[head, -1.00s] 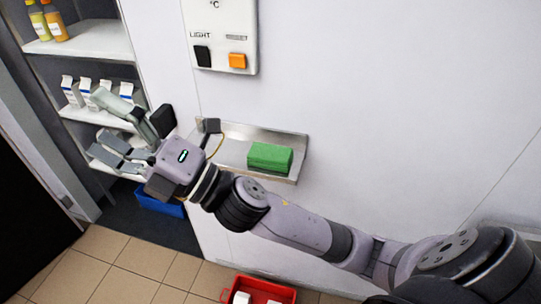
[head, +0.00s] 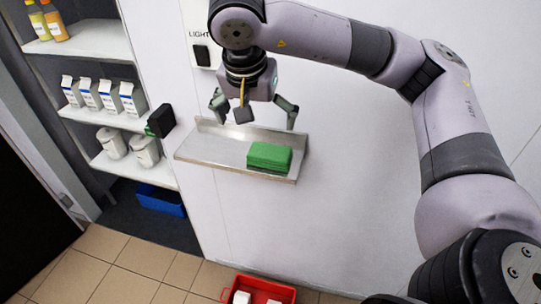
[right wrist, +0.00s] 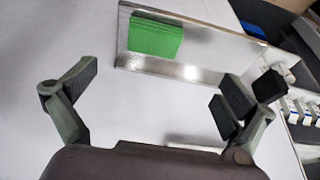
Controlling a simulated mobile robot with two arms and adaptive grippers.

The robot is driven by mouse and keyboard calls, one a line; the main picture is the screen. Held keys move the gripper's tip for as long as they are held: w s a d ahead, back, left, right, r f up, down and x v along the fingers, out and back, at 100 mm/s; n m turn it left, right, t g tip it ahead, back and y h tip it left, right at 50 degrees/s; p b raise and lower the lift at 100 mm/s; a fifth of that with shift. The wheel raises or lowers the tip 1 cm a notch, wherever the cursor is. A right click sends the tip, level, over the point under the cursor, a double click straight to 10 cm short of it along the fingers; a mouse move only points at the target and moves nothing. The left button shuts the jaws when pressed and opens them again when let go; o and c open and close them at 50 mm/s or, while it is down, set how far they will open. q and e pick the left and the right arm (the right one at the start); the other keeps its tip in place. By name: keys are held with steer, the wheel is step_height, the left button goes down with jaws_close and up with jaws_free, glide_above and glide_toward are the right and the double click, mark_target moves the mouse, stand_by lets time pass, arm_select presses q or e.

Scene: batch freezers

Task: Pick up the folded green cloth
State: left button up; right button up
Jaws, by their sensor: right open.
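The folded green cloth (head: 269,157) lies on the right part of a metal wall shelf (head: 212,150). In the right wrist view the cloth (right wrist: 155,36) is at the upper middle, on the shelf (right wrist: 205,45). My right gripper (head: 254,118) is above the shelf, pointing down, with its fingers spread apart and nothing between them. It is above and slightly left of the cloth in the head view, not touching it. In the right wrist view its open fingers (right wrist: 150,95) frame bare wall and the shelf's edge. My left gripper is in neither view.
A shelving unit on the left holds bottles (head: 48,20), white cartons (head: 103,94) and white containers (head: 128,146). A blue crate (head: 161,200) and a red crate (head: 258,290) are on the floor. A black block (head: 161,120) sticks out beside the metal shelf's left end.

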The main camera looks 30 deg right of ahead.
steer(key=d, duration=0.1)
glide_above(270, 153)
steer(key=s+a, duration=0.2)
steer(key=shift+h, duration=0.3)
step_height(270, 153, down, 10)
steer(key=shift+w+d+r, duration=0.1)
steer(key=shift+r, duration=0.05)
steer(key=shift+w+d+f, duration=0.1)
steer(key=shift+f, duration=0.15)
steer(key=shift+w+d+f+p, duration=0.2)
steer(key=shift+f+p, duration=0.2)
steer(key=shift+f, duration=0.15)
steer(key=p+x, duration=0.1)
steer(key=x, duration=0.2)
steer(key=shift+w+f, duration=0.15)
steer(key=shift+f, duration=0.1)
steer(key=shift+w+d+f, duration=0.1)
steer(key=shift+d+f, duration=0.05)
steer(key=shift+f, duration=0.2)
